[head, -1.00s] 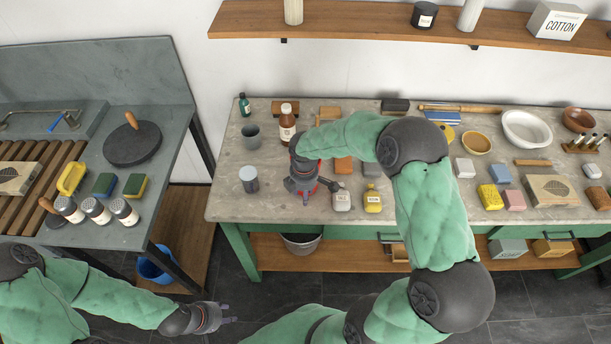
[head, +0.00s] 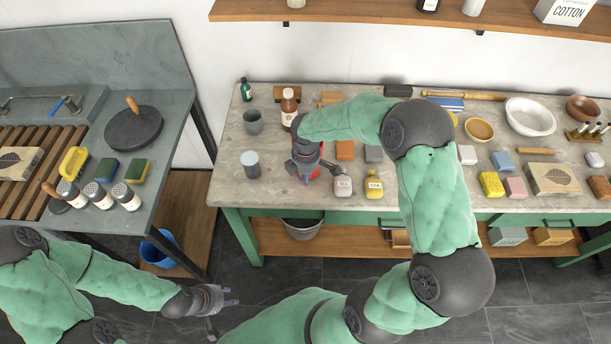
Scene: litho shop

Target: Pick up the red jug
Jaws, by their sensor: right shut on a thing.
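The red jug (head: 306,179) stands at the front part of the stone-topped table (head: 228,185), mostly hidden under my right gripper; only bits of red show. My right gripper (head: 305,168) points down over it and is shut on it. I cannot tell whether the jug is clear of the tabletop. My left gripper (head: 218,300) is low over the dark floor, left of the table and away from it; its fingers look apart with nothing between them.
Close to the jug stand a grey jar (head: 343,186), a yellow bottle (head: 374,185), a grey cup (head: 250,164) and a brown bottle (head: 289,106). A dark counter (head: 165,90) stands at the left. A wooden shelf (head: 370,11) hangs above the table.

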